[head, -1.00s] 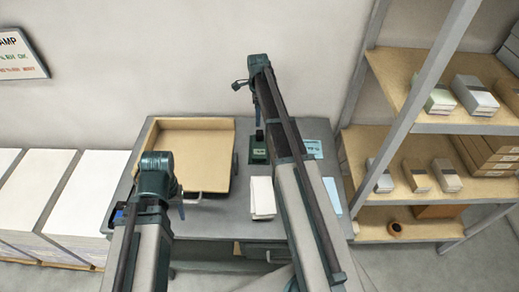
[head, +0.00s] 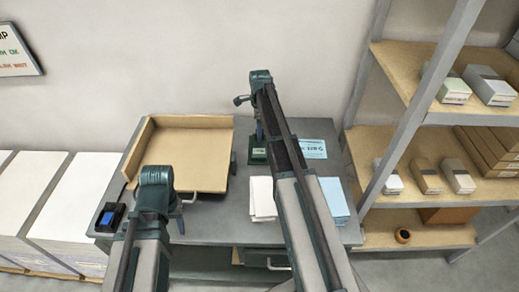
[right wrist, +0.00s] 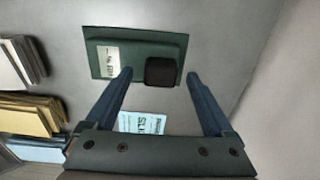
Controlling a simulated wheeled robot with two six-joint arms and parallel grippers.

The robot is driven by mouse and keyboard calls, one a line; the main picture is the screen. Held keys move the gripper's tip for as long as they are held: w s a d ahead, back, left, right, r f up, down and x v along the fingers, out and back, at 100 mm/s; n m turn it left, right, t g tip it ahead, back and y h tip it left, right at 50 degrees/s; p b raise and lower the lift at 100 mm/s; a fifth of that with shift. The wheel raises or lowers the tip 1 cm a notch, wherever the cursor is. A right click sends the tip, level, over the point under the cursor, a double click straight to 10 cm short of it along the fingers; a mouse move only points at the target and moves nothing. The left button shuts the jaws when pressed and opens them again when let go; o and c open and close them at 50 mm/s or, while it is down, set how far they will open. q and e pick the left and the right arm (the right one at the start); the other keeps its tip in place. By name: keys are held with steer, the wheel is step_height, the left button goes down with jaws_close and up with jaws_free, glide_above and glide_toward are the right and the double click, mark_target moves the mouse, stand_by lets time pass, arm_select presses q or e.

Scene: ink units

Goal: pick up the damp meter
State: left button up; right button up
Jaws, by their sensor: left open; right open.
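What looks to be the damp meter is a green, flat-based unit (head: 257,155) with a white label and a dark square grip, at the back of the grey table. It also shows in the right wrist view (right wrist: 110,62), where the dark grip lies between the fingertips in the picture. My right gripper (head: 260,132) is open and points down over it; I cannot tell how much height separates them. My open left gripper (head: 181,214) is at the front of the wooden tray, holding nothing that I see. My right arm hides part of the table.
The wooden tray (head: 221,187) stands left of the green unit. A black device with a blue face (head: 110,217) lies at the table's left. White sheets (head: 262,196), blue sheets (head: 334,198) and a light blue card (head: 312,149) lie near my right arm. Shelving (head: 428,228) stands right.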

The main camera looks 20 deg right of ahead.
step_height(320, 180, down, 2)
steer(key=shift+f+b, duration=0.1)
steer(key=shift+b, duration=0.5)
jaws_close()
